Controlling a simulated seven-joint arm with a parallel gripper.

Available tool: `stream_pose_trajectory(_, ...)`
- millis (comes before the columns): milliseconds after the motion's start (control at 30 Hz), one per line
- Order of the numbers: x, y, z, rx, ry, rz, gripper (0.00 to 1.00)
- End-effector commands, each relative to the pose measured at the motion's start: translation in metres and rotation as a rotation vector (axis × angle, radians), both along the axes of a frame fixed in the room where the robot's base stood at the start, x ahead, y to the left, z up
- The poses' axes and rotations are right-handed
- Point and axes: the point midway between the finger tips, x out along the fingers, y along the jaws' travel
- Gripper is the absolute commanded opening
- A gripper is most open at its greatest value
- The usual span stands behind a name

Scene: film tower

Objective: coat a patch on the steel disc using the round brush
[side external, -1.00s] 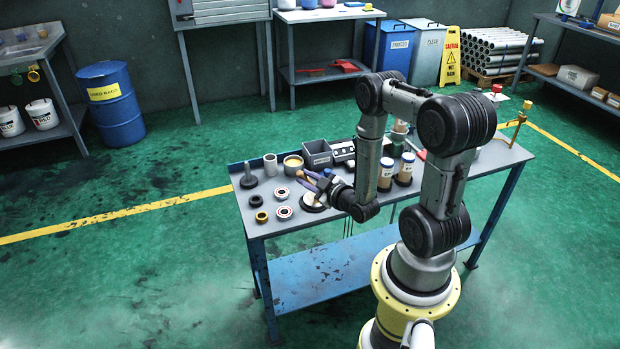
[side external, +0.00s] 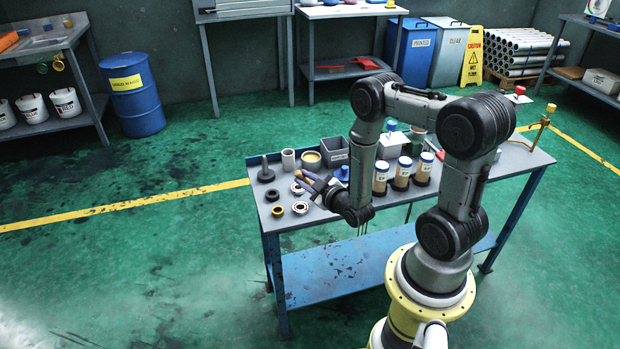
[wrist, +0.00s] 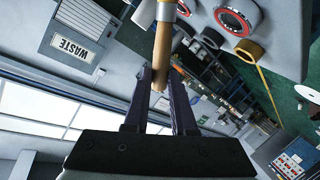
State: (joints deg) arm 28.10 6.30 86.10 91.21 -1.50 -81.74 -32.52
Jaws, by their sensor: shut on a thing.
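My gripper (side external: 320,184) is low over the left part of the bench in the side view. In the wrist view my gripper (wrist: 160,82) is shut on the wooden handle of the round brush (wrist: 162,55). The metal ferrule is at the top edge and the bristles are out of frame. In the side view the brush (side external: 303,177) points up-left from the fingers, above the red-rimmed rings. I cannot make out the steel disc now; my gripper and wrist cover that part of the bench.
Two red-rimmed rings (side external: 300,207), a yellow ring (side external: 277,210) and a black ring (side external: 272,195) lie near the left end. A yellow-filled pot (side external: 310,159), a grey box (side external: 334,150) and blue-capped bottles (side external: 402,175) stand nearby.

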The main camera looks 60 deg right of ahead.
Motion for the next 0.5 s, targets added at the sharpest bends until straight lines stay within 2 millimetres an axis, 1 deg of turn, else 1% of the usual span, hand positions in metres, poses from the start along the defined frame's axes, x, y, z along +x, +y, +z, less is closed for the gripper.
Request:
stream_pose_trajectory(167, -0.003, -0.004, -0.001, 0.0, 0.0, -0.004, 0.0)
stream_pose_trajectory(500, -0.023, -0.021, -0.004, 0.003, 0.006, -0.004, 0.0)
